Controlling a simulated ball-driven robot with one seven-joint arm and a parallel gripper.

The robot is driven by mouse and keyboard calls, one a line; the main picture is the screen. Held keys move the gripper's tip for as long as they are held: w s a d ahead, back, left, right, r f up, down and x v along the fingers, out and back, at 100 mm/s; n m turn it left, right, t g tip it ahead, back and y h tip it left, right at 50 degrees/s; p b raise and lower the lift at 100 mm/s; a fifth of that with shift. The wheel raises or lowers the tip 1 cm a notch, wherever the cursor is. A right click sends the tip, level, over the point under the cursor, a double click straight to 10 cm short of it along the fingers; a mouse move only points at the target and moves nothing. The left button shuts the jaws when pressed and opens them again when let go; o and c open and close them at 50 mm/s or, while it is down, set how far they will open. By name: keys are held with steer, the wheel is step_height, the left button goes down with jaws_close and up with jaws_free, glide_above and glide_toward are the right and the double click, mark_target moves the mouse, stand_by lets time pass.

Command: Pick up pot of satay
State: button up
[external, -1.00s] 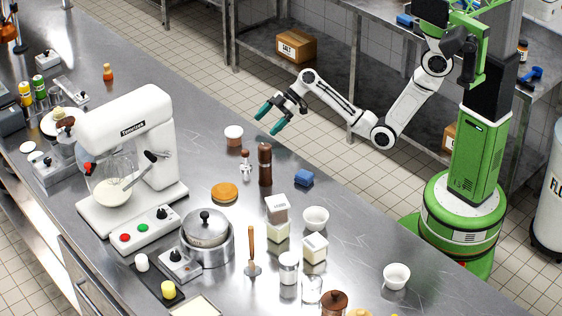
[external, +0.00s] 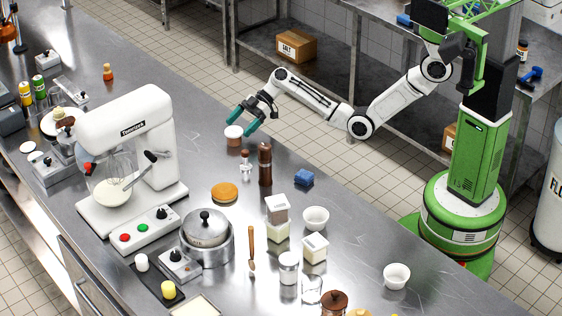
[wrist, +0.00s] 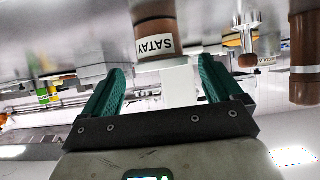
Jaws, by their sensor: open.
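The pot of satay (external: 234,136) is a small brown pot with a white lid, standing on the steel counter near its far edge. In the wrist view the pot (wrist: 155,28) shows a white label reading SATAY, upside down, just beyond the fingertips. My gripper (external: 243,127) has green fingers spread open, with the pot at or between the tips in the external view. In the wrist view my gripper (wrist: 162,75) is open and empty, the pot lined up with the gap. Whether the fingers touch the pot cannot be told.
A tall brown pepper mill (external: 265,165) and a small shaker-like item (external: 246,165) stand close to the right of the pot. A white mixer (external: 130,150) stands to the left. An orange disc (external: 224,192) and a blue block (external: 304,178) lie nearer. Counter left of the pot is clear.

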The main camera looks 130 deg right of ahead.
mark_target(236, 129)
steer(key=x, duration=0.4)
steer(key=shift+w+a+p, duration=0.1)
steer(key=shift+p, duration=0.2)
steer(key=c, duration=1)
